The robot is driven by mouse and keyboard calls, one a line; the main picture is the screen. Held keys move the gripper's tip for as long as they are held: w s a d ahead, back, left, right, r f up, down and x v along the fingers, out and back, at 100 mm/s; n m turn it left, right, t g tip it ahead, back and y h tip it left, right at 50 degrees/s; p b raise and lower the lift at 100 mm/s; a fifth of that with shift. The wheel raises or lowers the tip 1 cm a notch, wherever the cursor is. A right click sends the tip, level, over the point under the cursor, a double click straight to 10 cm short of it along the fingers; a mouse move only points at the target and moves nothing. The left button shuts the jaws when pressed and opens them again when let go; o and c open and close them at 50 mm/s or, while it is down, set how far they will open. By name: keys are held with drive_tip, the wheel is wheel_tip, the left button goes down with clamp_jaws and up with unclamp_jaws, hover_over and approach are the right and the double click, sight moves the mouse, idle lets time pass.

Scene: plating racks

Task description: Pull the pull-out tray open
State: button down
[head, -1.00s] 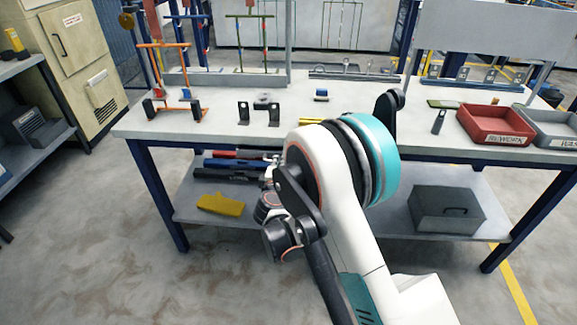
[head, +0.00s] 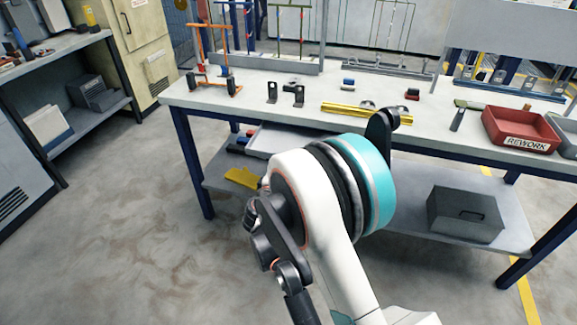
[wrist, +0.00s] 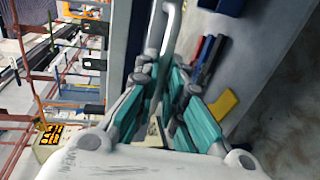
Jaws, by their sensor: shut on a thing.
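The pull-out tray (head: 262,140) is a light grey shallow box under the tabletop, sticking out past its front edge in the head view. My arm covers its right part. In the wrist view a pale bar handle (wrist: 171,28) runs down between the fingers. My gripper (wrist: 164,78), with teal inner pads, is shut on this handle. The exact contact is partly hidden by the fingers. In the head view my gripper is hidden behind my arm.
The workbench (head: 240,98) holds racks, black brackets and a yellow bar (head: 360,110). A red REWORK bin (head: 520,131) stands at right. A grey box (head: 465,215) and yellow item (head: 243,178) lie on the lower shelf. Open floor lies in front and left.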

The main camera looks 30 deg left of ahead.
drive_tip(key=c, duration=2)
unclamp_jaws()
drive_tip(key=v, duration=1.2)
